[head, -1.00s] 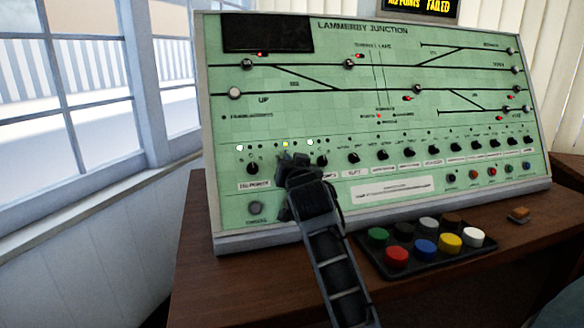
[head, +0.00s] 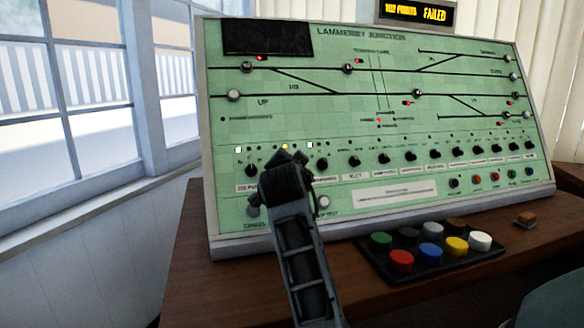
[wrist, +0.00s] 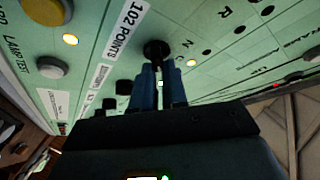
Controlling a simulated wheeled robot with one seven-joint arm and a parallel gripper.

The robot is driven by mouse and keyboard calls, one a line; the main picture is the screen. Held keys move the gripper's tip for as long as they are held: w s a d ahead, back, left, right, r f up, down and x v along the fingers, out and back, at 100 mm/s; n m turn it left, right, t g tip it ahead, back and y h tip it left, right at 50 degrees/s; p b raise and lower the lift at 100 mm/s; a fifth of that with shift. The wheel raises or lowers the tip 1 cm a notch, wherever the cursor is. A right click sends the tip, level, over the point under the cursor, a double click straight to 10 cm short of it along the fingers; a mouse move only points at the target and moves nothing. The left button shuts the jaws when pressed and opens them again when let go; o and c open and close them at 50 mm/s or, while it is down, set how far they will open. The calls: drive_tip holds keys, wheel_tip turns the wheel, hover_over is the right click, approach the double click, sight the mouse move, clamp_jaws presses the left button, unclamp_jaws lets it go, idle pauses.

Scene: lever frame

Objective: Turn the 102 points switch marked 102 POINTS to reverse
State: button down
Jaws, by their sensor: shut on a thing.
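The 102 points switch (wrist: 156,48) is a black round knob on the sloping green panel, beside the white label "102 POINTS" (wrist: 118,32) in the wrist view. My gripper (wrist: 163,72) is shut on this knob, its blue fingers on either side. In the head view my gripper (head: 287,160) covers the knob and part of the labels. Letters N, C and R are printed near the knob, and a yellow lamp (wrist: 190,62) is lit by it. Which letter the knob points to cannot be told.
A row of similar black knobs (head: 354,161) runs along the panel (head: 385,60). Coloured push buttons (head: 402,260) stand on a dark tray on the wooden desk (head: 215,300). A display (head: 416,13) above reads "102 POINTS FAILED". A window is at the left.

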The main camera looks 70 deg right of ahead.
idle(0.3)
drive_tip(key=c, duration=1.2)
unclamp_jaws()
drive_tip(key=shift+o, duration=0.2)
drive_tip(key=v, duration=0.7)
drive_tip(key=shift+s+a, duration=0.2)
drive_tip(key=shift+a, duration=0.2)
